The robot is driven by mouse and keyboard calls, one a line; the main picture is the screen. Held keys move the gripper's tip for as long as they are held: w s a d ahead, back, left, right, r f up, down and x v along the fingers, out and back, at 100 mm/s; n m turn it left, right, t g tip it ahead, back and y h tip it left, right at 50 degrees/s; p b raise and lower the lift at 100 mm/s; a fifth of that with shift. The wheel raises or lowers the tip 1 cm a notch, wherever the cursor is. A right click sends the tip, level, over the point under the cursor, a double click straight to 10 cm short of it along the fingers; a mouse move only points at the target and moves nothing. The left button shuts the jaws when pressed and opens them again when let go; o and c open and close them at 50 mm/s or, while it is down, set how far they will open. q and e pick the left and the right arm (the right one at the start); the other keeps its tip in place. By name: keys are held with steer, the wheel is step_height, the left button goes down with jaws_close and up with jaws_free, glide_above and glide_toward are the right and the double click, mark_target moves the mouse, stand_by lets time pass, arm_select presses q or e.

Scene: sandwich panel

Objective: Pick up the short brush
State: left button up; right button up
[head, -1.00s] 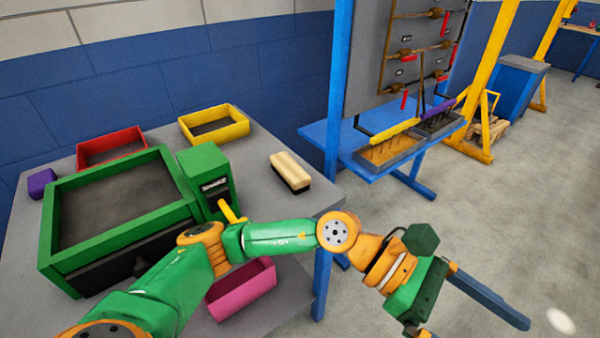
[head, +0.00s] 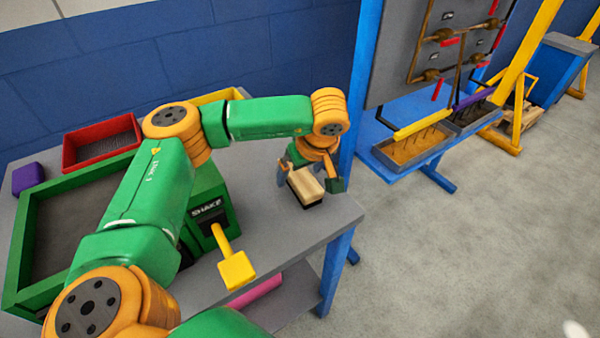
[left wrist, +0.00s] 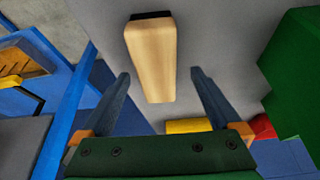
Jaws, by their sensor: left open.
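The short brush (head: 306,185), a pale wooden block with a dark underside, lies on the grey table near its right edge. My left gripper (head: 309,176) is at the brush, pointing down, with its fingers apart and the block showing between them. In the left wrist view the brush (left wrist: 152,58) lies lengthwise, and one end reaches between the two open fingers of the left gripper (left wrist: 160,74). A gap shows on each side, and neither finger visibly touches the wood. My right gripper is not in view.
The green box with the yellow shake lever (head: 235,268) stands left of the brush. Red (head: 92,146) and yellow (head: 232,95) trays are behind it. A blue post (head: 362,80) rises close behind the table's right edge. The tabletop around the brush is clear.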

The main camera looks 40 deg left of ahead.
mark_target(300, 173)
arm_select(q)
steer(key=x, duration=0.2)
steer(key=shift+w+a+f, duration=0.15)
steer(key=shift+a+f, duration=0.05)
steer(key=shift+f, duration=0.1)
steer(key=shift+w+a+f, duration=0.1)
steer(key=shift+w+f, duration=0.1)
steer(key=shift+w, duration=0.05)
steer(key=shift+s+r, duration=0.15)
steer(key=c, duration=1.5)
step_height(300, 173, up, 10)
